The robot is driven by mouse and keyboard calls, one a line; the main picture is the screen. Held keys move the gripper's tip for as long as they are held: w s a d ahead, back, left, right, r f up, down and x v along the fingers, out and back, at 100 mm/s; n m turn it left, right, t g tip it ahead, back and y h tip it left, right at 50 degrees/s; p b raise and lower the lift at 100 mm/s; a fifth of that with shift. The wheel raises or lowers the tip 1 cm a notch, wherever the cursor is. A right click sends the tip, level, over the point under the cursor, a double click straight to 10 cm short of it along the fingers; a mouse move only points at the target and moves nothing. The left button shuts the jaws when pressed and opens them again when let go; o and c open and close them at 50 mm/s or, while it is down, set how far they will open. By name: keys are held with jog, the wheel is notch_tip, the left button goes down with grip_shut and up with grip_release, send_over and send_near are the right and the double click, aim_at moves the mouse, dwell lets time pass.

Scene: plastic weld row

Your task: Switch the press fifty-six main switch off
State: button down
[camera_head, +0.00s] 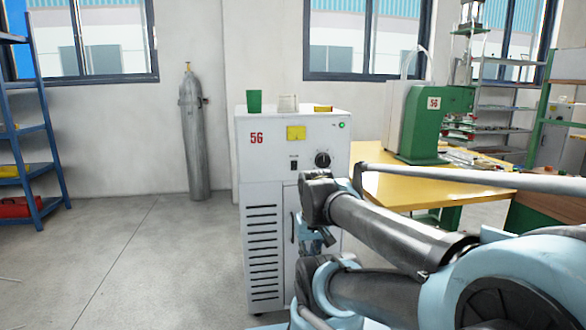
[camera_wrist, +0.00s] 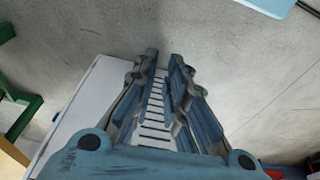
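A white cabinet (camera_head: 262,175) marked with a red 56 stands ahead in the head view. Its front panel has a black rotary knob (camera_head: 323,159), a small black switch (camera_head: 293,166), a yellow label (camera_head: 296,133) and a lit green lamp (camera_head: 342,125). In the wrist view my gripper (camera_wrist: 164,62) is open, with a gap between its fingers and nothing held. The slotted cabinet face (camera_wrist: 150,125) shows through the gap. In the head view my arm covers the lower right of the cabinet; the gripper is mostly hidden there, below the knob.
A green cup (camera_head: 254,102), a white cup (camera_head: 288,103) and a yellow item (camera_head: 323,109) stand on the cabinet. A yellow table (camera_head: 440,186) with a green press (camera_head: 425,130) is right. A gas cylinder (camera_head: 193,135) stands at the wall, blue shelving (camera_head: 38,130) left. Floor left of the cabinet is clear.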

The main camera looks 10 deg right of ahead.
aim_at(291, 161)
jog(key=w+d+r+n+t, duration=0.1)
jog(key=w+r+n, duration=0.5)
jog(key=w, duration=0.6)
jog(key=w+d+r+n+t, duration=0.1)
jog(key=w+r+n, duration=0.4)
jog(key=w+r, duration=0.5)
jog(key=w+d+r+n, duration=0.1)
jog(key=w+r+n, duration=0.5)
jog(key=w, duration=0.9)
notch_tip(291, 161, up, 2)
jog(key=shift+r+n+t, duration=0.2)
jog(key=shift+n+t, duration=0.1)
jog(key=shift+t, duration=0.1)
jog(key=x, duration=0.3)
jog(key=w+x, duration=0.1)
jog(key=x, duration=0.3)
jog(key=w+r+x, duration=0.1)
jog(key=x, duration=0.3)
jog(key=shift+w+r, duration=0.1)
jog(key=shift+w, duration=0.05)
jog(key=shift+w+r, duration=0.1)
jog(key=shift+w, duration=0.5)
